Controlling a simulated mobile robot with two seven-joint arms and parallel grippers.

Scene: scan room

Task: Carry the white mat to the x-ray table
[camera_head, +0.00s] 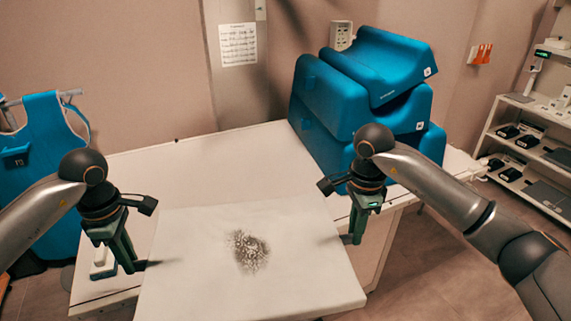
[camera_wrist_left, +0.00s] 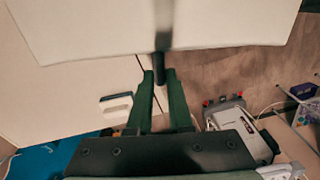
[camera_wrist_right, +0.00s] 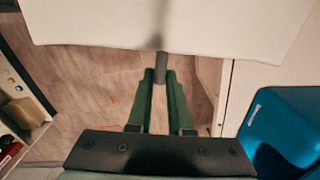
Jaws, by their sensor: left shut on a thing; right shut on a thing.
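The white mat (camera_head: 190,275), with a dark speckled patch near its middle, is held up level between my two grippers. My left gripper (camera_head: 136,266) is shut on a short dark handle (camera_wrist_left: 160,66) at the mat's left side. My right gripper (camera_head: 354,237) is shut on a similar handle (camera_wrist_right: 160,68) at the right side. The mat also shows in the left wrist view (camera_wrist_left: 100,28) and right wrist view (camera_wrist_right: 90,22). Floor shows below both grippers. A white table (camera_head: 200,165) lies behind and partly beneath the mat; I cannot tell whether it is the x-ray table.
Blue foam cushions (camera_head: 350,100) are stacked at the table's back right. A small white object (camera_head: 103,262) lies on its left part. A blue apron (camera_head: 40,130) hangs at left. Shelves (camera_head: 530,150) stand at right. The table's back left is clear.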

